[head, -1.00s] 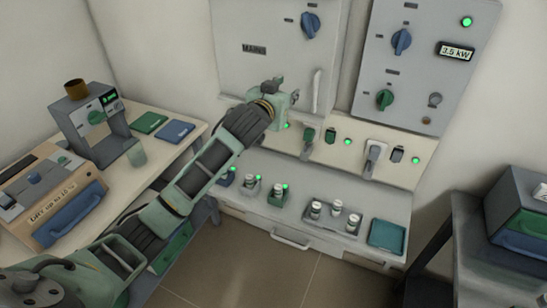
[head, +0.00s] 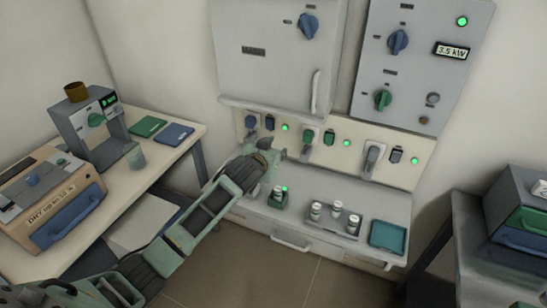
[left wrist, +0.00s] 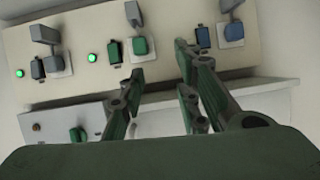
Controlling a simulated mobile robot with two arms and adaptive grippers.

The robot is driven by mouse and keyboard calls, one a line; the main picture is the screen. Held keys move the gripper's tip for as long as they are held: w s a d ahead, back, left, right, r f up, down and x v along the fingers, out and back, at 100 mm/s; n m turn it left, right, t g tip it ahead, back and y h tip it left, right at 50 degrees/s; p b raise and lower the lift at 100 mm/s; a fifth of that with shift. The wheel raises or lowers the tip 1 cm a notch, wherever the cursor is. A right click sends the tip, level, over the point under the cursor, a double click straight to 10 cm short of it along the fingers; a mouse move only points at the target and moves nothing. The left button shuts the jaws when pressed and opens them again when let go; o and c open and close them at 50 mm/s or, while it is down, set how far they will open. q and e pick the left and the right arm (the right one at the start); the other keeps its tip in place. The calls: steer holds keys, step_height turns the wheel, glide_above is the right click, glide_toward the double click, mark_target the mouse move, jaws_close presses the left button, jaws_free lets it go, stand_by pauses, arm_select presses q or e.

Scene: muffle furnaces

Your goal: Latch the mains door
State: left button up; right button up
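The mains door (head: 265,75) is a grey panel on the wall cabinet, labelled MAINS. It carries a blue rotary knob (head: 309,26) at top right and a pale vertical handle (head: 316,92) at lower right. The door looks nearly flush with its cabinet; any small gap cannot be told. My left gripper (head: 272,152) is below the door, in front of the switch strip and apart from the handle. In the left wrist view its fingers (left wrist: 160,62) are spread with nothing between them. The door is out of that view. My right gripper is not in view.
The switch strip (head: 328,130) holds levers, switches and green lamps. Below, a shelf holds small jars on a tray (head: 350,232) and a teal tray (head: 388,236). A side table (head: 150,170) with devices stands left. A control panel (head: 415,85) reads 3.5 kW.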

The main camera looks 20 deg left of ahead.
arm_select(q)
steer(key=shift+s+f, duration=0.2)
steer(key=shift+f, duration=0.45)
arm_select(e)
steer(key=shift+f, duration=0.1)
